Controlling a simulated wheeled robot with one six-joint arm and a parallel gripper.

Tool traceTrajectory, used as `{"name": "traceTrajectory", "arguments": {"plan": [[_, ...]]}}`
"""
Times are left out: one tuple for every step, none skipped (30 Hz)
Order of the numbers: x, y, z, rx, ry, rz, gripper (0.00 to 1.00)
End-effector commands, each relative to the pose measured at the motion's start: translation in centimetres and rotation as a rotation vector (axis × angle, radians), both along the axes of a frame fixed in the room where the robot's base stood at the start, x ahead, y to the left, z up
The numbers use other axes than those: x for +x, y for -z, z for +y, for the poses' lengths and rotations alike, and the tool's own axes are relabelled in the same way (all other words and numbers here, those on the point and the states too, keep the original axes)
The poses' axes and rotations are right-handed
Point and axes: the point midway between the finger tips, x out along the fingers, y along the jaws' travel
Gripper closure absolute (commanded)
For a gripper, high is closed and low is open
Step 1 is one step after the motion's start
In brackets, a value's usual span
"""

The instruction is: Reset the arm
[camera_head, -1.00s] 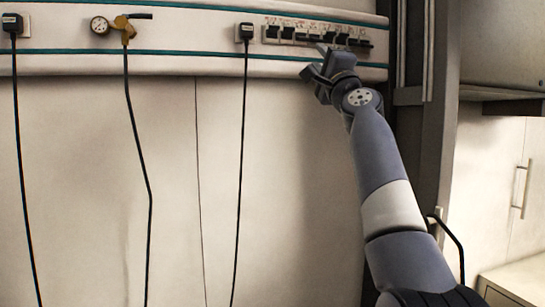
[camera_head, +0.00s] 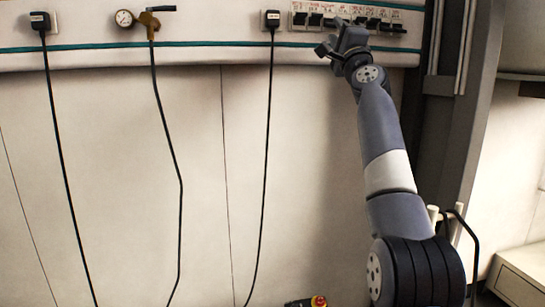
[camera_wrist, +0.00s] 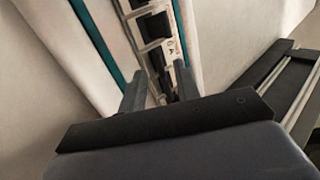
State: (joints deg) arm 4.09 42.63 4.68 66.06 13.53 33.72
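My arm reaches up to the wall at the upper right of the head view. My gripper (camera_head: 330,47) is at the lower edge of a switch panel (camera_head: 300,18) with a row of black switches. In the wrist view, the two dark fingers of my gripper (camera_wrist: 160,88) stand apart. The switch panel (camera_wrist: 155,28) shows beyond and between them. I see nothing held between the fingers. Whether a finger touches the panel cannot be told.
Black plugs (camera_head: 40,21) (camera_head: 272,19) and a gauge with a brass valve (camera_head: 124,18) sit on the wall rail, with cables hanging down. A dark post (camera_head: 455,120) stands right of my arm. A pale cabinet (camera_head: 520,275) is at lower right.

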Motion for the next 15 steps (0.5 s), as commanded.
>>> {"name": "traceTrajectory", "arguments": {"plan": [[0.25,-0.35,0.05,0.001,-0.001,0.001,0.69],[0.34,-0.38,0.07,0.0,0.0,0.001,0.69],[0.42,-0.41,0.09,0.0,0.0,0.0,0.69],[0.46,-0.43,0.1,0.0,0.0,0.0,0.69],[0.5,-0.45,0.11,0.0,0.0,0.0,0.69],[0.54,-0.45,0.13,0.0,0.0,0.0,0.69],[0.56,-0.44,0.13,0.0,0.0,0.0,0.69],[0.57,-0.43,0.13,0.0,0.0,0.0,0.69],[0.57,-0.42,0.13,0.0,0.0,0.0,0.69],[0.58,-0.4,0.14,0.0,0.0,0.0,0.69],[0.58,-0.39,0.14,0.0,0.0,0.0,0.69],[0.57,-0.38,0.13,0.0,0.0,0.0,0.69],[0.58,-0.37,0.14,0.0,0.0,0.0,0.69],[0.57,-0.38,0.13,0.0,0.0,0.0,0.69],[0.58,-0.37,0.14,0.0,0.0,0.0,0.69]]}}
